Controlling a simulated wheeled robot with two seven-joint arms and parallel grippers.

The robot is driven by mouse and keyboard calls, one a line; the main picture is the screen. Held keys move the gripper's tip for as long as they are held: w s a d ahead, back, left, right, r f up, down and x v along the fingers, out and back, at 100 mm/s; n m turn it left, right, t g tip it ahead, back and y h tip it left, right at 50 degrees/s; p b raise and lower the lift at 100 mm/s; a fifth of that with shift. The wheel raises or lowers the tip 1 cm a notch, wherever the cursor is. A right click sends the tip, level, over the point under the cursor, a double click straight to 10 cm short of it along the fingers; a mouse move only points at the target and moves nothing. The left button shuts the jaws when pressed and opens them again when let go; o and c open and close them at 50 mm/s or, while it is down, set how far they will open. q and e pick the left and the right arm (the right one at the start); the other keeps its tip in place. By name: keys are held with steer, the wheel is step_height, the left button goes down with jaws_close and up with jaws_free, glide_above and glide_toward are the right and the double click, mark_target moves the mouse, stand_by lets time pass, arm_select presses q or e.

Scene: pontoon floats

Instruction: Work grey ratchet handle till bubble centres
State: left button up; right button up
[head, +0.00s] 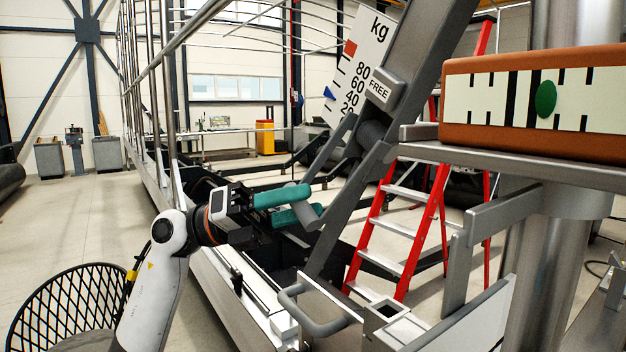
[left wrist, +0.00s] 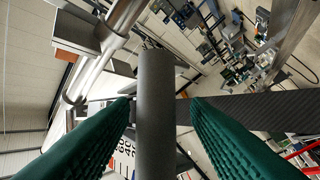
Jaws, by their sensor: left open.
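The grey ratchet handle (left wrist: 156,110) is a round bar standing between the two green fingers of my left gripper (left wrist: 160,101) in the left wrist view, with a gap on each side. In the head view the left gripper (head: 311,202) reaches right with teal fingers open around the handle's grey end (head: 303,218). The fingers partly hide the handle. The orange spirit level (head: 575,142) sits at the upper right on a grey bracket. Its green bubble (head: 545,98) is beside thick black marks on the pale face. My right gripper is out of view.
A kg scale board (head: 361,66) with a blue pointer and red mark stands behind the grey sloping beam, which bears a FREE label (head: 379,89). A red stepladder (head: 395,235) stands behind. A black mesh basket (head: 65,305) is at lower left; open floor lies left.

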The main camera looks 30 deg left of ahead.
arm_select(q)
steer(key=shift+p+x, duration=0.35)
steer(key=shift+x, duration=0.7)
steer(key=shift+d+r, duration=0.1)
steer(key=shift+d, duration=0.1)
steer(key=shift+c, duration=0.6)
steer(key=c, duration=0.6)
jaws_close()
arm_select(e)
steer(key=shift+w+a+r, duration=0.35)
steer(key=shift+w+r, duration=0.2)
steer(key=shift+r, duration=0.2)
